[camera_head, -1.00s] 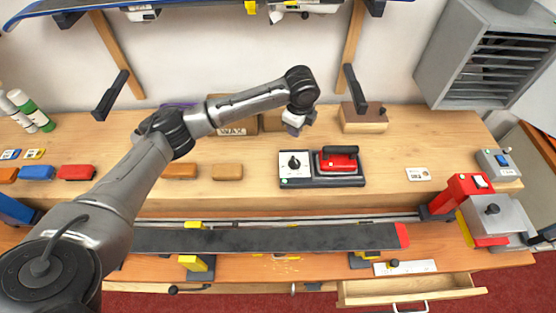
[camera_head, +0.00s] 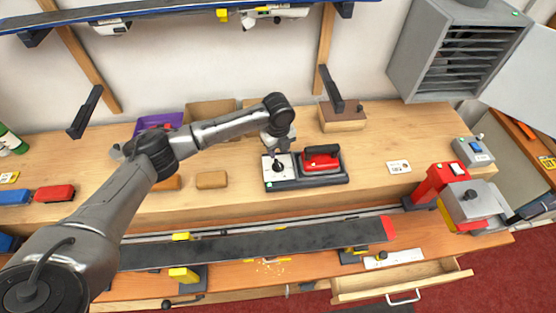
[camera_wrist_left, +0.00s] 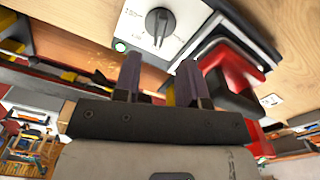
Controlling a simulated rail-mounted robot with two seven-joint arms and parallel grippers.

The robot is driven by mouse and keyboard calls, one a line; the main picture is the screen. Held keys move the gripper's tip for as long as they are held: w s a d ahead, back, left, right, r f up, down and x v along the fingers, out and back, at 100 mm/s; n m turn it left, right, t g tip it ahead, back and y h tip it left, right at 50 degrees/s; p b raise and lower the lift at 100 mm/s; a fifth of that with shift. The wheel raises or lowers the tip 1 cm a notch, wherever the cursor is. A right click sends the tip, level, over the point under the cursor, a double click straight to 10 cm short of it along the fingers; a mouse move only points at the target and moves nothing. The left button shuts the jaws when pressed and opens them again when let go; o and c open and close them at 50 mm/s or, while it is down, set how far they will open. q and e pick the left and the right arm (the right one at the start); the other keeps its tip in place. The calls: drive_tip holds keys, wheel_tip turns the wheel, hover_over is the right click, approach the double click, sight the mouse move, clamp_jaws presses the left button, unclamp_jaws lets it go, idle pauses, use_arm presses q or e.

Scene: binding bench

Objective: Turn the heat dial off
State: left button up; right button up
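The heat dial (camera_head: 278,166) is a black round knob on a white panel at the left of the iron's dark base (camera_head: 308,182). It shows larger in the left wrist view (camera_wrist_left: 160,22), with a small green light beside it. A red iron (camera_head: 322,158) with a black handle sits on the base just right of the dial. My left gripper (camera_head: 277,146) is just above and behind the dial. In the left wrist view its two fingers (camera_wrist_left: 161,82) are apart, with nothing between them, and the dial lies beyond their tips. My right gripper is not in view.
A wooden block (camera_head: 342,117) stands behind the iron, and a tan wax bar (camera_head: 211,180) lies to its left. A long dark ski (camera_head: 260,242) runs along the front. A red and grey device (camera_head: 470,204) stands at right. Bench in front of the iron base is clear.

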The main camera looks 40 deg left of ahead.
sight(278, 163)
use_arm(q)
drive_tip(key=shift+f, duration=3.45)
clamp_jaws()
